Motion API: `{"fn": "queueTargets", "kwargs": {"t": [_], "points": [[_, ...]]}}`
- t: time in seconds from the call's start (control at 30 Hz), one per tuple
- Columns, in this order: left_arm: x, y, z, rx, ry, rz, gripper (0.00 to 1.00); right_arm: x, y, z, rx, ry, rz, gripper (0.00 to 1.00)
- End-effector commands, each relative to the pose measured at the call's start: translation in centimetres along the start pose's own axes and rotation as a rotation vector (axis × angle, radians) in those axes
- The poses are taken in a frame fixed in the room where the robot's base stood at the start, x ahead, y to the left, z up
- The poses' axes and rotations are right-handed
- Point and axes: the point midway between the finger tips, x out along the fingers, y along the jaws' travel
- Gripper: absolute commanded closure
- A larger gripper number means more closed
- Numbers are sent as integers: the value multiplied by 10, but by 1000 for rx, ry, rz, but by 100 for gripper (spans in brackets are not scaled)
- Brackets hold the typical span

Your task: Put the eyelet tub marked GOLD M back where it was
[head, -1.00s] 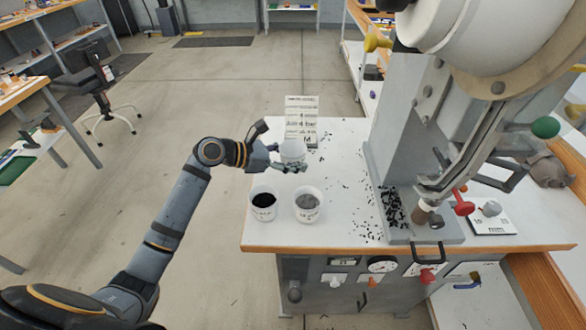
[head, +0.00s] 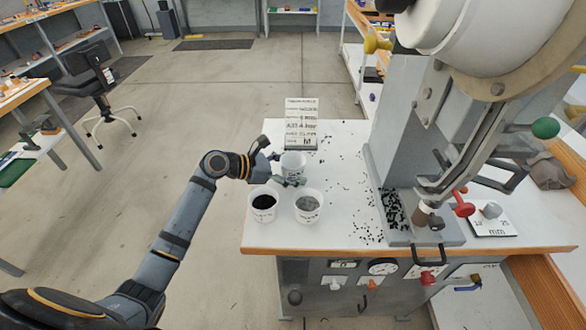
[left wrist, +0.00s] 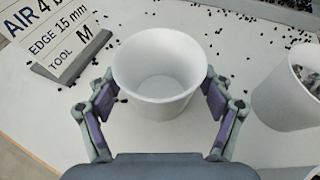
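A white tub (head: 292,165) is at my left gripper (head: 290,181), near the left side of the bench top. In the left wrist view the tub (left wrist: 160,75) stands upright between the two finger pads of the gripper (left wrist: 160,98), which lie close against its sides. Its inside looks pale and empty. Its small marking in the head view is too small to read. I cannot tell surely whether its base touches the bench. My right gripper is out of view.
Two more white tubs stand in front, one with black contents (head: 262,207) and one with grey contents (head: 308,209). A sign card (head: 301,125) stands behind. The press (head: 400,130) is to the right. Black bits lie scattered across the bench top (head: 340,170).

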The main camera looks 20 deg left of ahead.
Motion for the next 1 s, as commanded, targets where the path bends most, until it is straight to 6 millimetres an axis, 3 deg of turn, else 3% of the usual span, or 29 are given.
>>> {"fn": "queueTargets", "kwargs": {"t": [0.37,0.7,1.0], "points": [[-5,0,2,1,2,1,17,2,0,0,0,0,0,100],[-69,0,1,5,11,1,17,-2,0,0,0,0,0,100],[-110,-1,3,3,6,-4,17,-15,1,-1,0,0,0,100]]}}
